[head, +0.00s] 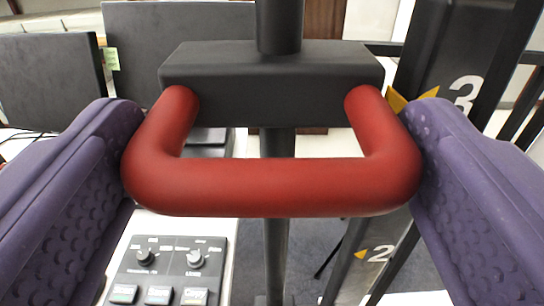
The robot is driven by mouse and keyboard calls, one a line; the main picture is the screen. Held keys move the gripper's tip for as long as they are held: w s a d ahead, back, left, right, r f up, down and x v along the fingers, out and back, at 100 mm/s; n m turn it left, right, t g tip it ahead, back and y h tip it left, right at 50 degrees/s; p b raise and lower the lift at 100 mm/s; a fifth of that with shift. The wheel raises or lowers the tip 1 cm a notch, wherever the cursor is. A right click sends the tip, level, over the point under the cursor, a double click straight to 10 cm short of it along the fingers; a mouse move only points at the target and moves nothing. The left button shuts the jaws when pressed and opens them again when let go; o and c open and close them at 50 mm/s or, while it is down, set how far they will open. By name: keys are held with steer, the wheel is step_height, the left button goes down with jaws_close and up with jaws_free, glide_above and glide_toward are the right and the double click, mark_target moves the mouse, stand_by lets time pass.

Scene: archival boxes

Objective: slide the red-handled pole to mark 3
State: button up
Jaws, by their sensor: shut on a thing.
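The red handle (270,188) is a thick U-shaped bar fixed to a dark grey block (270,72). The block sits on an upright dark pole (275,240). My gripper (272,165) has its two purple padded fingers against the handle's left and right sides, shut on it. A dark slanted rail behind on the right carries a white 3 (466,92) with a yellow pointer mark (398,102), and lower down a white 2 (378,253) with a yellow mark. The block stands about level with the 3 in this view. The handle's far ends meet the block.
Dark monitors (180,45) stand behind on the left, on a white desk. Grey floor shows behind the pole. The dark rail stands close on the right.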

steer(key=o, duration=1.2)
steer(key=shift+r, duration=0.4)
steer(key=shift+f, duration=0.1)
steer(key=shift+s, duration=0.3)
steer(key=s, duration=0.7)
steer(key=shift+d+p, duration=0.15)
steer(key=shift+p, duration=0.2)
